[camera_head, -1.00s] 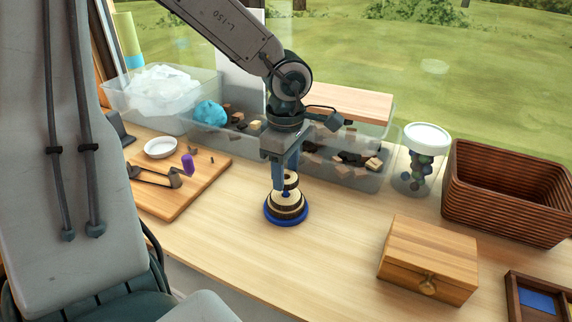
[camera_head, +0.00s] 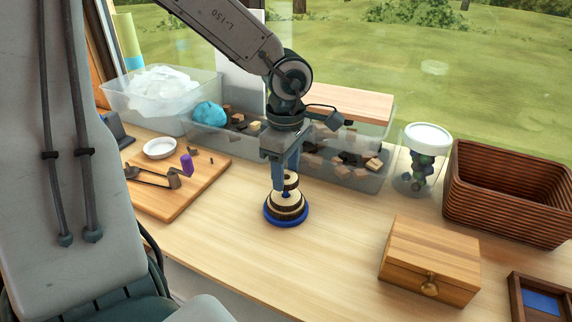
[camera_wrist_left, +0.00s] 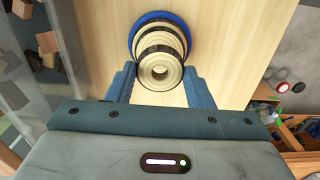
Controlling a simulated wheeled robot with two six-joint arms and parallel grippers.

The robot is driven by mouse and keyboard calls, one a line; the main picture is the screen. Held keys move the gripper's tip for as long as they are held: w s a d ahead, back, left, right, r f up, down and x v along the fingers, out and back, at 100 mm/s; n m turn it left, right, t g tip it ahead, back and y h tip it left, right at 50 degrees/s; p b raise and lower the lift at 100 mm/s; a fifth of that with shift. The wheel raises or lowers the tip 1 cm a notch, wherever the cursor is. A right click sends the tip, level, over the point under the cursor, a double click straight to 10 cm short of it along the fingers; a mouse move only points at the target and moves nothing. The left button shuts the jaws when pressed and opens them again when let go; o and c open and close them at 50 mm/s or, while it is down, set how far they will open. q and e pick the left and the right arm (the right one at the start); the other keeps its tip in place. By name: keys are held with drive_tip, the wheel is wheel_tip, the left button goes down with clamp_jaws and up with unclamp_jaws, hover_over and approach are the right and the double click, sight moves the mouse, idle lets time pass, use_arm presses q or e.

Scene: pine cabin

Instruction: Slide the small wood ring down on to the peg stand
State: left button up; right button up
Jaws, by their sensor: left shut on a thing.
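The small wood ring (camera_head: 291,179) is pale with a dark bark edge. It sits between the fingers of my left gripper (camera_head: 284,184), which is shut on it, just above the stacked larger rings. The peg stand (camera_head: 301,219) has a round blue base on the table, with larger bark-edged wood rings stacked on it. In the left wrist view the small ring (camera_wrist_left: 142,76) shows its round hole, with the larger rings and blue base (camera_wrist_left: 160,17) behind it. I cannot tell whether the peg tip is inside the hole. My right gripper is out of view.
A cutting board (camera_head: 166,206) with tools lies to the left. Clear bins (camera_head: 345,180) of wood pieces stand behind. A lidded jar (camera_head: 422,160), a wooden box (camera_head: 430,260) and a wicker basket (camera_head: 508,195) are at the right. The table between stand and box is clear.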

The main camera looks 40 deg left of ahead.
use_arm(q)
drive_tip(key=shift+f, duration=0.15)
drive_tip(key=shift+f+b, duration=1.1)
drive_tip(key=shift+b, duration=0.1)
drive_tip(key=o, duration=1.2)
drive_tip(key=shift+c, duration=0.2)
